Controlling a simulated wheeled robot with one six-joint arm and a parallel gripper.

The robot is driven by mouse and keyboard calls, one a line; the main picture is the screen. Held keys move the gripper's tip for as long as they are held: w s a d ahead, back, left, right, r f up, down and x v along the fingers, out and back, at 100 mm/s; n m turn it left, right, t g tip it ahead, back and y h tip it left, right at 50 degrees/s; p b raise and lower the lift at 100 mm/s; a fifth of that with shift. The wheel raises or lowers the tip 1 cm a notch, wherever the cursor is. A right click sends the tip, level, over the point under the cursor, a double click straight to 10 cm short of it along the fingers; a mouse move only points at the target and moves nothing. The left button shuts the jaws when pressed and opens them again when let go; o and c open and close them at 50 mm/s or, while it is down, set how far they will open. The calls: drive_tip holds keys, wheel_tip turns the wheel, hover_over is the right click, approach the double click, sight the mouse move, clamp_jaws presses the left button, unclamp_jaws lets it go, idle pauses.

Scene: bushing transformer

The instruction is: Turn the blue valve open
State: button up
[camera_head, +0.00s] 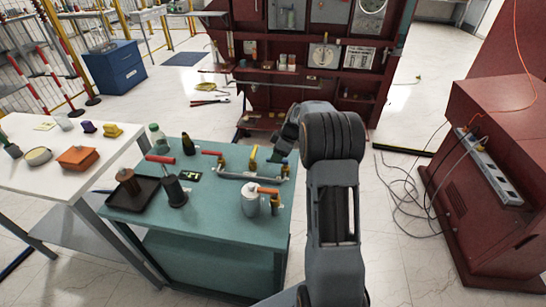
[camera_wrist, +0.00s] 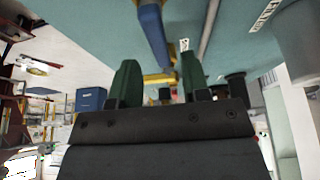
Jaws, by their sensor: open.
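The blue valve handle (camera_wrist: 154,35) is a lever seen close up in the wrist view, in the gap ahead of my fingers. In the head view the small blue valve handle (camera_head: 285,162) sits at the right end of the pipe on the teal table, just below my wrist. My gripper (camera_wrist: 160,72) is open, with its two green fingers apart and nothing clearly held. Whether a finger touches the blue handle cannot be told. In the head view my fingers are mostly hidden by my arm.
A yellow valve handle (camera_head: 254,152), a red one (camera_head: 212,153) and an orange one (camera_head: 267,190) stand nearby. A white canister (camera_head: 250,202) is near the table's front. A black tray (camera_head: 132,195) lies at the left. A red cabinet (camera_head: 500,190) stands right.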

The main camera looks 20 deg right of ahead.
drive_tip(key=shift+x, duration=0.95)
drive_tip(key=shift+r, duration=0.1)
clamp_jaws()
